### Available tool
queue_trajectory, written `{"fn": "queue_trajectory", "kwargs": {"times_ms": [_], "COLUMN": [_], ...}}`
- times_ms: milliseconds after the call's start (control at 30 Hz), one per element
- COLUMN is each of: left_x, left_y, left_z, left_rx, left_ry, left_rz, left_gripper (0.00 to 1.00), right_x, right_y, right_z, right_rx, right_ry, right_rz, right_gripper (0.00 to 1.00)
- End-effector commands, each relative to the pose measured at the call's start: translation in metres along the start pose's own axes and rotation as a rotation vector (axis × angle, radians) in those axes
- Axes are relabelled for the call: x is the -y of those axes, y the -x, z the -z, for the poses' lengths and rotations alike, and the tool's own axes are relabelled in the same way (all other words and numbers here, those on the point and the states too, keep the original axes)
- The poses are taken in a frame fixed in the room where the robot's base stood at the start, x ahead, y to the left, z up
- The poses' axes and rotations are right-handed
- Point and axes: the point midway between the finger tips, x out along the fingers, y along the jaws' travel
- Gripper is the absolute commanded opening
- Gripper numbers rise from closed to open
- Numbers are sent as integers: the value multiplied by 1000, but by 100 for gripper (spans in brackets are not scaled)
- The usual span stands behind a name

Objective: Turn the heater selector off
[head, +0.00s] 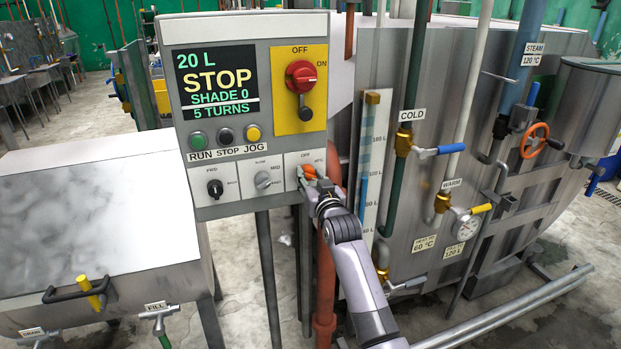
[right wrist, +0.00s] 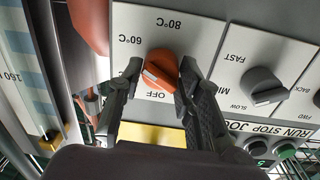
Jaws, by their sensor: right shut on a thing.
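The heater selector (right wrist: 161,67) is an orange knob at the lower right of the control panel. Its labels OFF, 60°C and 80°C appear upside down in the right wrist view. In the head view the heater selector (head: 308,172) is partly covered by my right gripper (head: 313,181). The right gripper (right wrist: 160,82) is shut on the knob, one finger on each side. A pale mark on the knob faces the lower left in the wrist view, near OFF; its exact setting is hard to tell. My left gripper is not in view.
Left of the heater selector are a grey speed knob (head: 263,180) and a black direction knob (head: 215,188). Above are push buttons (head: 226,135) and a red main switch (head: 300,78). A level gauge (head: 374,150) and pipes stand close on the right.

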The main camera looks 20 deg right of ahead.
Motion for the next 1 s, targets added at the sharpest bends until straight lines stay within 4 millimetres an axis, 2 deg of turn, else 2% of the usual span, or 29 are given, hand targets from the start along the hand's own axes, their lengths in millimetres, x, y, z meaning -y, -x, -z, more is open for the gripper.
{"fn": "queue_trajectory", "kwargs": {"times_ms": [100, 467, 667, 1000], "left_x": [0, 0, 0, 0], "left_y": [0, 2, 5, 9], "left_z": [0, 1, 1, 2], "left_rx": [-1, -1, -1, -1], "left_ry": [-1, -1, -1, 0], "left_rz": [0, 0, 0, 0], "left_gripper": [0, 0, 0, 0], "right_x": [1, 1, 1, 1], "right_y": [0, 0, 0, 0], "right_z": [0, 0, 0, 0], "right_rx": [0, -2, -9, -23], "right_ry": [0, 70, 204, 521], "right_rz": [1, 2, 2, 3], "right_gripper": [4, 4, 4, 4]}}
